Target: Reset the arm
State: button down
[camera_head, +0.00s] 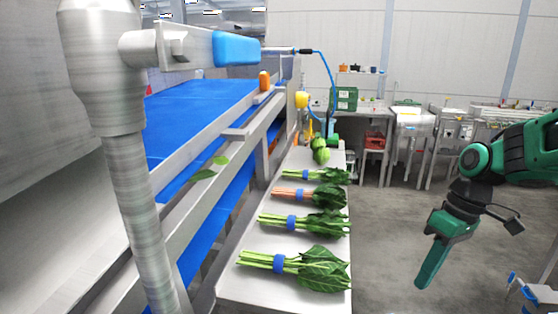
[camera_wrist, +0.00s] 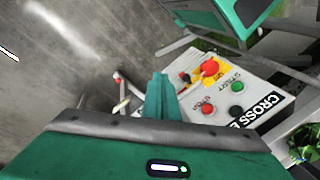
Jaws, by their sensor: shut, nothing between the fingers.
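My gripper (camera_head: 424,283) hangs at the right in the head view, pointing down and left over open floor. It is green, shut and empty, and clear of the bench. The shut fingers also show in the wrist view (camera_wrist: 160,95), in front of a white control box. Several bundles of leafy greens with blue bands, such as the nearest bundle (camera_head: 292,265), lie in a row on the pale bench (camera_head: 258,290), left of my gripper.
A blue conveyor (camera_head: 200,105) with metal rails runs along the left, with a loose leaf (camera_head: 204,174) on its edge. The control box (camera_wrist: 215,105) has red and green buttons. A green crate (camera_head: 344,98) stands on a back table. Grey floor (camera_head: 390,230) is free between bench and arm.

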jog(key=s+d+m+h, duration=0.1)
jog(key=s+d+m, duration=0.3)
jog(key=s+m, duration=0.2)
jog(key=s+d+m+h, duration=0.1)
jog(key=s+d+m, duration=0.4)
jog(key=s, duration=0.5)
jog(key=shift+s+d+f+m+t+h, duration=0.15)
jog(key=shift+d+f+m+t+h, duration=0.2)
jog(key=shift+m, duration=0.35)
jog(key=shift+a+r, duration=0.1)
jog(key=shift+w+f, duration=0.25)
jog(key=shift+w, duration=0.4)
jog(key=shift+s, duration=0.1)
